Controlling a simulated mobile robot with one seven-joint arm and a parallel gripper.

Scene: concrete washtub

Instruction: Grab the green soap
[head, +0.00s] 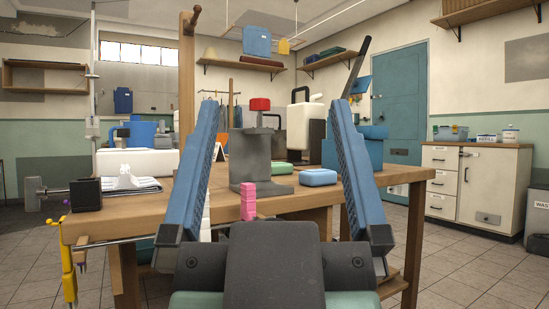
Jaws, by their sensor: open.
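The green soap (279,168) is a small pale green rounded bar on the wooden table (219,205). It lies just right of and partly behind a grey C-shaped metal piece. A similar blue bar (318,178) lies nearer and to its right. My gripper (274,104) is open, with its two long blue fingers spread wide and pointing toward the table. The soap shows between the fingers in the picture, beyond the gripper. Nothing is held between the fingers. How far the fingertips are from the soap is hard to tell.
A pink stacked object (248,200) is at the table's front. A white jug (306,128) and a blue container (354,150) stand behind.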

